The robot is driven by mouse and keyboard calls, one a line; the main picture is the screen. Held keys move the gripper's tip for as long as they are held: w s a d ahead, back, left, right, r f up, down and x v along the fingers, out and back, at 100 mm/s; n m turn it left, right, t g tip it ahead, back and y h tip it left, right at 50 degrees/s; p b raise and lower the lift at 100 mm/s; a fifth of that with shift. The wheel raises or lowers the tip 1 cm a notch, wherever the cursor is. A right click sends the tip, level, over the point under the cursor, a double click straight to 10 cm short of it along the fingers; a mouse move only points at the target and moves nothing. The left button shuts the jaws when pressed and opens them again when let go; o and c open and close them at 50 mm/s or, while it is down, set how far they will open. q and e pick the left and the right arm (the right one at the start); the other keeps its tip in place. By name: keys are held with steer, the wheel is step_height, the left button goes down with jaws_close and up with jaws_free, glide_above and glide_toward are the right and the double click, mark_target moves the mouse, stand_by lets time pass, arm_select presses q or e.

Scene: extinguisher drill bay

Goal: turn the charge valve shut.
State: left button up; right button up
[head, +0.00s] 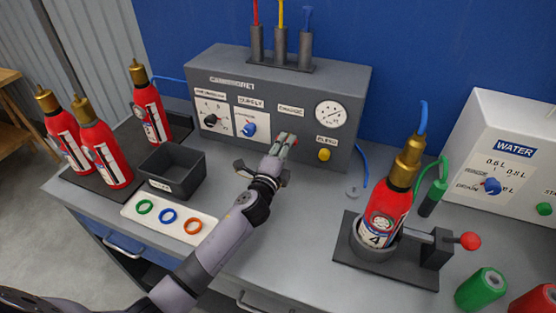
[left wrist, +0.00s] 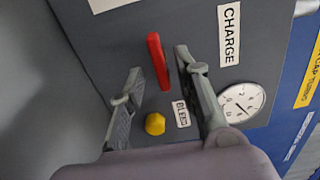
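The charge valve's red lever (left wrist: 158,60) shows in the left wrist view on the grey panel beside the CHARGE label, lying roughly along the label's length. My left gripper (left wrist: 159,63) is open there, with one finger on each side of the lever; the lever is closer to the right-hand finger. I cannot tell whether that finger touches it. In the head view my left gripper (head: 284,146) is at the panel below the CHARGE label (head: 291,110) and mostly covers the valve. My right gripper is not in view.
The yellow bleed knob (head: 324,155) and gauge (head: 331,113) are close by on the panel. The blue supply knob (head: 249,130) is to the left. A red extinguisher (head: 388,205) stands in a clamp at right. A ring tray (head: 130,208) and dark bin (head: 189,182) lie left of my arm.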

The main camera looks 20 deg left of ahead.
arm_select(q)
steer(key=s, duration=1)
steer(key=shift+s+a, duration=0.2)
steer(key=shift+s, duration=0.15)
steer(key=shift+r, duration=0.1)
